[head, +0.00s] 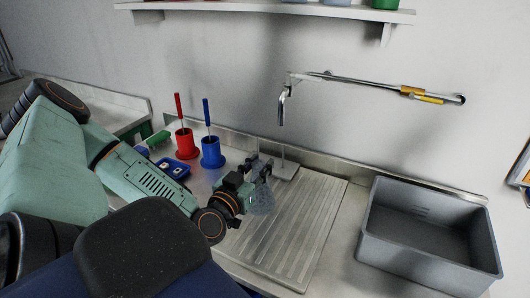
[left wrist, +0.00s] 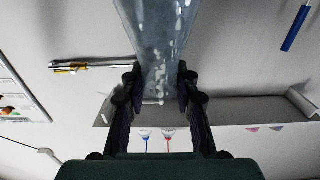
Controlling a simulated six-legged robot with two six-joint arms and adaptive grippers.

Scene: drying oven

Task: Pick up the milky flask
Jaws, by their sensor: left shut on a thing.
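The milky flask (left wrist: 160,35) is translucent grey-blue with pale whitish spots. In the left wrist view it stands between the two dark fingers of my left gripper (left wrist: 158,88), which are closed on it from both sides. In the head view my left gripper (head: 260,170) is over the left part of the ribbed metal drainboard. The flask shows there as a small speckled bluish body (head: 262,201) beside the fingers, partly hidden by the gripper. I cannot tell whether its base touches the drainboard. My right gripper is not in view.
A red holder (head: 187,146) and a blue holder (head: 211,155) with upright rods stand behind my left arm. A blue tray (head: 174,169) lies near them. A grey basin (head: 424,246) stands at the right. The ribbed drainboard (head: 305,225) is clear right of the gripper. A tap (head: 283,105) hangs above.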

